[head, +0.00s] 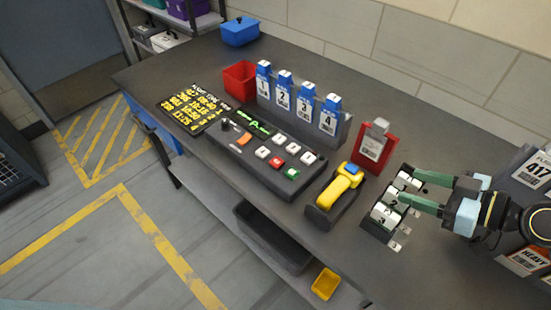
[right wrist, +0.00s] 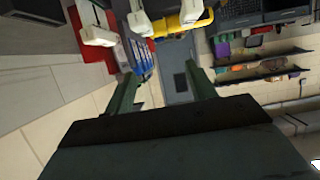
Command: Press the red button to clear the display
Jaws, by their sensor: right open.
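The red button (head: 278,160) sits on the dark control panel (head: 247,157), among white buttons (head: 262,152), a green button (head: 292,173) and an orange button (head: 243,139). The display (head: 254,122) at the back of the panel shows green marks on black. My right gripper (head: 400,186) is open, far right of the panel, with its green fingers over or beside a small block with white numbered parts (head: 384,216). Both fingers also show in the right wrist view (right wrist: 163,88), with nothing clearly between them. My left gripper is not in view.
A yellow scanner (head: 340,187) in its dark holder and a red card holder (head: 374,147) stand between the panel and my right gripper. Blue numbered tags (head: 284,86) stand behind the panel. A red bin (head: 239,80) and a yellow-lettered board (head: 189,107) lie left.

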